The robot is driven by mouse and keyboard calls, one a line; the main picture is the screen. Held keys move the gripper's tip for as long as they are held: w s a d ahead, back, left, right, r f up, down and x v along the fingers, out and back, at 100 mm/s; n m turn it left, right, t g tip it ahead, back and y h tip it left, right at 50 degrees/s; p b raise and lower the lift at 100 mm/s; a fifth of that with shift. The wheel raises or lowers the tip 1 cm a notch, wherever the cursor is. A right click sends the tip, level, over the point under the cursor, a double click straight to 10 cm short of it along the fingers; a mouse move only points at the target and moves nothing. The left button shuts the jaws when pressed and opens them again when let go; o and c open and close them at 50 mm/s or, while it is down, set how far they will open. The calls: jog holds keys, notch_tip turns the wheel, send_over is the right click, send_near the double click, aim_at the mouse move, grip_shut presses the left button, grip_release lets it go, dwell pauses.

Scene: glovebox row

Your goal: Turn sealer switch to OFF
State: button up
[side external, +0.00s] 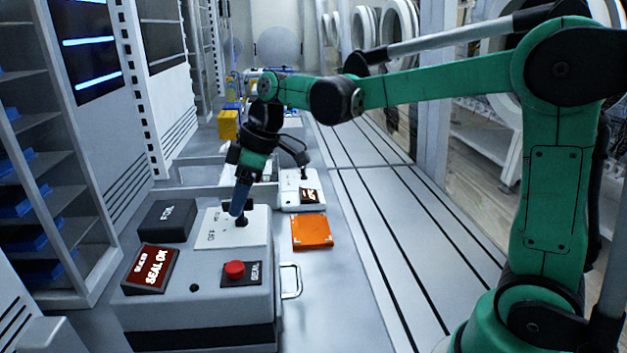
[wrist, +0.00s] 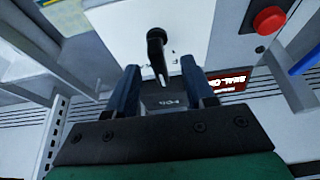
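The sealer (side external: 195,300) is a grey box at the lower left of the side view. On its top, a white plate (side external: 210,240) carries a black lever switch (side external: 241,221); the plate's lettering is too small to read surely. In the wrist view, the switch (wrist: 156,42) stands on the white plate (wrist: 110,28), its lever pointing down the picture. My gripper (side external: 238,207) is over the switch, fingers pointing down. In the wrist view, my gripper (wrist: 160,68) is open, with the lever's end in the gap between the two blue fingers, apart from both.
A red button (side external: 235,269), a red "SEAL" sign (side external: 152,268) and a dark box (side external: 167,220) are on the sealer. An orange pad (side external: 312,232) and a smaller white switch unit (side external: 302,188) lie beyond. The slotted bench (side external: 365,215) at right is clear.

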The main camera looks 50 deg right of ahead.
jog(key=shift+r, duration=0.1)
jog(key=v, duration=0.5)
jog(key=shift+s+r, duration=0.1)
jog(key=shift+r, duration=0.1)
